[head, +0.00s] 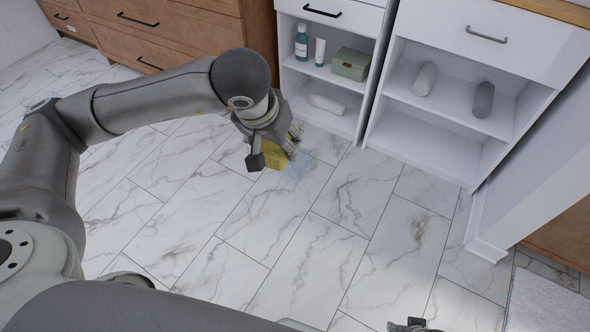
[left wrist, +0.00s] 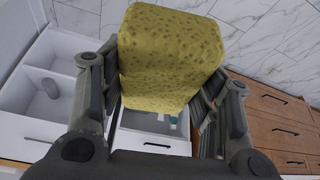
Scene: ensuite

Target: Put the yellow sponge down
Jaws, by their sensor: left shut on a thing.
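The yellow sponge (left wrist: 170,58) is a thick porous block that fills the upper middle of the left wrist view. My left gripper (left wrist: 165,95) is shut on it, with a finger against each side. In the head view the sponge (head: 273,155) shows partly behind the left gripper (head: 278,148), in front of the white shelf unit. Its exact height above the floor is hard to tell. Only a small piece of my right gripper (head: 412,325) shows at the bottom edge, and its fingers cannot be made out.
A bluish wet-looking patch (head: 296,172) lies on the marble-tiled floor (head: 330,235) beside the sponge. The white shelf unit (head: 345,85) holds a bottle (head: 302,43), a tube (head: 320,52) and a green box (head: 351,64). A wooden drawer cabinet (head: 165,32) stands left. A mat (head: 545,302) lies lower right.

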